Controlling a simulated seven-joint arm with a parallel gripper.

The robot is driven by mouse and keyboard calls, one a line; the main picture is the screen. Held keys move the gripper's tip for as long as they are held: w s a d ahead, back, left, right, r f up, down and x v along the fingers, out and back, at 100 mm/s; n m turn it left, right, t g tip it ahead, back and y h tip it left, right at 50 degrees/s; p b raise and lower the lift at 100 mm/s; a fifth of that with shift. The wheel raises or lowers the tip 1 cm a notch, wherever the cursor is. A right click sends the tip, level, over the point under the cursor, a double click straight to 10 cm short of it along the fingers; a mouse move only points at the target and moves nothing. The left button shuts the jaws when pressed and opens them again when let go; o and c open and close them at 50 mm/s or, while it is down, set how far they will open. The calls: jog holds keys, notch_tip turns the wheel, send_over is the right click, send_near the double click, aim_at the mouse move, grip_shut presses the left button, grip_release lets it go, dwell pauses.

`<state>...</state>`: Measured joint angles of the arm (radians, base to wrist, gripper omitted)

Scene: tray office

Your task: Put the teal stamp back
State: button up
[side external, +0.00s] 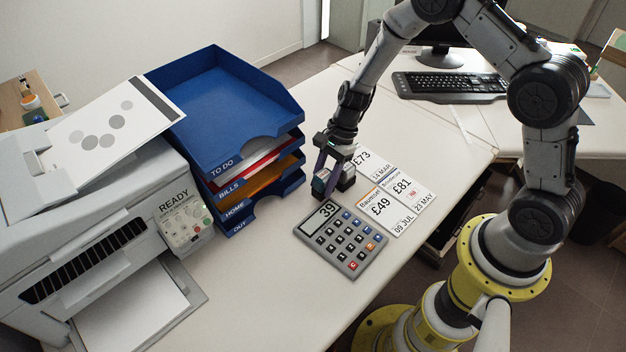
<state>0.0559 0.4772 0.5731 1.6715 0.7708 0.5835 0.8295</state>
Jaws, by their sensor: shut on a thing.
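My gripper (334,181) points down over the desk, just behind the calculator. It is shut on a small dark block with a teal part, which I take to be the teal stamp (321,180). The fingers hide much of the stamp. I cannot tell whether its underside touches the desk or hangs just above it. No stamp holder can be made out in this view.
A grey calculator (341,240) lies in front of the gripper. Several printed bills (391,189) lie to its right. The blue letter trays (231,104) stand to the left, beside a printer (83,226). A keyboard (449,84) is farther back. The front desk area is clear.

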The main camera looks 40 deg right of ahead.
jog(key=w+f, duration=0.2)
jog(key=w, duration=0.1)
jog(key=shift+w+f, duration=0.25)
jog(key=shift+f, duration=0.05)
jog(key=shift+f, duration=0.15)
jog(key=o, duration=0.8)
jog(key=shift+c, duration=0.2)
jog(key=v, duration=1.2)
jog(key=shift+r, duration=0.25)
